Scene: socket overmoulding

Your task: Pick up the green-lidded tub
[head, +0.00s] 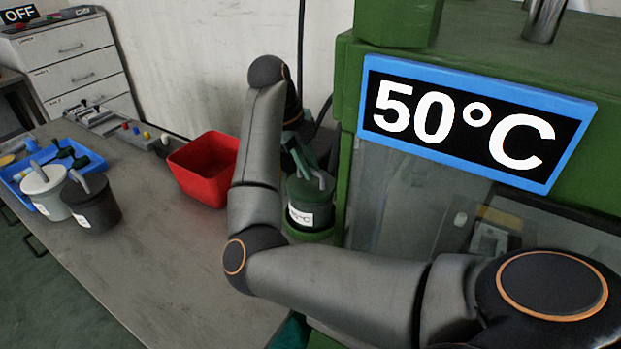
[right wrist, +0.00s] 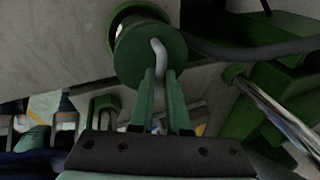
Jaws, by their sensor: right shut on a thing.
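The green-lidded tub (head: 308,212) is dark with a white label ending in "°C". It is upright in the head view, at the green machine's left side, partly hidden by my right arm. My right gripper (head: 305,158) reaches it from above and is shut on its grey handle. In the right wrist view the round green lid (right wrist: 140,62) and the bent handle (right wrist: 158,58) show, with the handle between the fingers of the right gripper (right wrist: 161,88). I cannot tell whether the tub still touches the green support under it. My left gripper is out of view.
The green machine with a "50°C" sign (head: 470,125) fills the right. A red bin (head: 205,168) stands on the table left of my arm. A white tub (head: 46,192), a black tub (head: 92,205) and a blue tray (head: 22,158) are farther left. The table's front middle is clear.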

